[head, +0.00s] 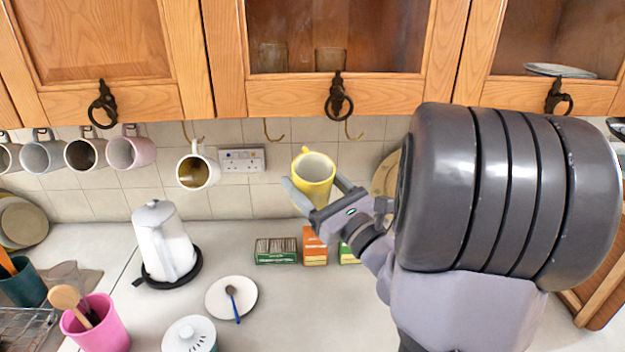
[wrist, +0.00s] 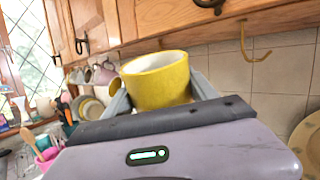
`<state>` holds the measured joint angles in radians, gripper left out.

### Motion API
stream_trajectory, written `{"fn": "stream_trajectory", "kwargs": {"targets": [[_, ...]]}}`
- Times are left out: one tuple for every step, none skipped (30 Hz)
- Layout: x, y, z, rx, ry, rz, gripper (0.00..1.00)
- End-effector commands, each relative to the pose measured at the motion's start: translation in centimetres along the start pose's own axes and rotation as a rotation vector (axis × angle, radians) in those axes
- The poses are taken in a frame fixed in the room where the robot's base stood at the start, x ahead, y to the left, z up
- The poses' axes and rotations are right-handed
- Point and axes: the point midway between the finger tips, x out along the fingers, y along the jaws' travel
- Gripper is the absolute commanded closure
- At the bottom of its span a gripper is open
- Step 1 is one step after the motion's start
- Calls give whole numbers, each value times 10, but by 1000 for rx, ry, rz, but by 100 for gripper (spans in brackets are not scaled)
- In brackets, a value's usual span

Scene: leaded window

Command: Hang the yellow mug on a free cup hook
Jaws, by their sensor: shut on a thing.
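The yellow mug (head: 315,180) is held in the air by my gripper (head: 315,194), which is shut on its body. Its mouth faces up and slightly toward the head camera, and its handle points up and back toward the wall. The mug also shows between the fingers in the wrist view (wrist: 158,82); its handle is hidden there. Empty brass hooks hang under the cupboards: one (head: 272,130) behind and left of the mug, one (head: 352,129) behind and right. The right hook also shows in the wrist view (wrist: 255,45). The mug is apart from both.
A white mug (head: 198,168) hangs left of the yellow mug, with a pink mug (head: 132,152) and others farther left. Below are a kettle (head: 163,245), a plate with a spoon (head: 231,298) and small boxes (head: 315,246). A socket (head: 242,160) is on the tiled wall.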

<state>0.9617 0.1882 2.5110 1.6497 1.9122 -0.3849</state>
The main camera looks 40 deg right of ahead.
Motion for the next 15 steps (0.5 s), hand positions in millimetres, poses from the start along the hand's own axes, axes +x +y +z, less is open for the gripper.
{"fn": "stream_trajectory", "kwargs": {"targets": [[4, -2, 2, 2, 0, 0, 89], [6, -3, 1, 1, 0, 0, 89], [9, -5, 0, 1, 0, 0, 89], [11, -7, -1, 1, 0, 0, 89], [13, -8, -1, 1, 0, 0, 89], [16, -10, -2, 0, 0, 0, 89], [18, -11, -2, 1, 0, 0, 89], [20, -12, -3, 1, 0, 0, 89], [23, -14, -3, 1, -1, 0, 89], [26, -15, -4, 1, -1, 0, 89], [28, -16, -4, 1, -1, 0, 89], [30, -18, -5, 1, 0, 0, 89], [32, -20, -5, 1, 0, 0, 89], [35, -21, -5, 0, 0, 0, 89], [38, -23, -6, 0, 0, -1, 89]]}}
